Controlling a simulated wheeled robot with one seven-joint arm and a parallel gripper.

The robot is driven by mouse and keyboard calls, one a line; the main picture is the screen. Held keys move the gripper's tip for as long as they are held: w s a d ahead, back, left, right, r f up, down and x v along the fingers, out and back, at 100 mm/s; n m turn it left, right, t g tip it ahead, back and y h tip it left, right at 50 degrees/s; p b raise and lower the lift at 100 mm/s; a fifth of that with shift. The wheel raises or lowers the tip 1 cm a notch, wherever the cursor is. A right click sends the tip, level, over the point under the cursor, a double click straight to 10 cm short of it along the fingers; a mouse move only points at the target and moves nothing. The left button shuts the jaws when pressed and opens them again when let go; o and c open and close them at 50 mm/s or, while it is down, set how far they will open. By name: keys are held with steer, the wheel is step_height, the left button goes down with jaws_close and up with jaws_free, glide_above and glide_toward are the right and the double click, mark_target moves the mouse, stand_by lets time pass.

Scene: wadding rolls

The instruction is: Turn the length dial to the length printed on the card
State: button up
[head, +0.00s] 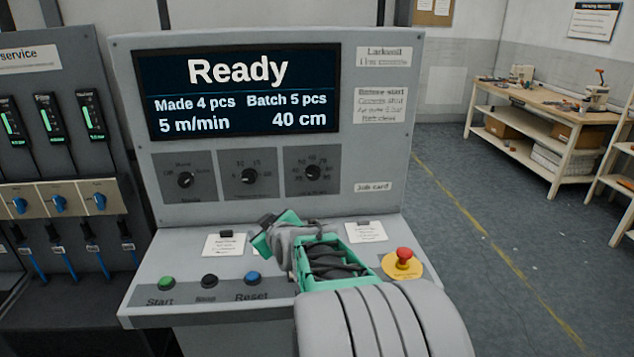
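The control panel has three black dials in a row under the screen. The right one (312,172) has numbers up to about 70 around it and looks like the length dial; its label is too blurred to read. The screen (243,92) shows "Ready", "5 m/min" and "40 cm". A white card (366,232) lies on the sloped desk below the "Job card" label (373,187); its print is too small to read. My gripper (266,228) is over the desk, below the dials and apart from them. Its fingers are partly hidden by my arm.
Left dial (185,180) and middle dial (247,176) sit beside the right one. A second card (223,244) lies on the desk. Start (166,283), Stop (209,281) and Reset (252,278) buttons line the front; a red emergency button (403,258) stands right of my arm.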

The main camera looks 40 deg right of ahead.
mark_target(314, 176)
steer(key=s+d+r+t+h, duration=0.1)
steer(key=d+r+h, duration=0.15)
steer(key=d, duration=0.55)
steer(key=s+d+r+t+h, duration=0.1)
steer(key=d+r+t+h, duration=0.15)
steer(key=d, duration=0.65)
steer(key=shift+m+g, duration=0.25)
steer(key=shift+m, duration=0.05)
steer(key=p+x, duration=0.1)
steer(key=x, duration=0.6)
steer(key=shift+a+f+p, duration=0.15)
steer(key=shift+p, duration=0.15)
steer(key=shift+c, duration=0.2)
jaws_close()
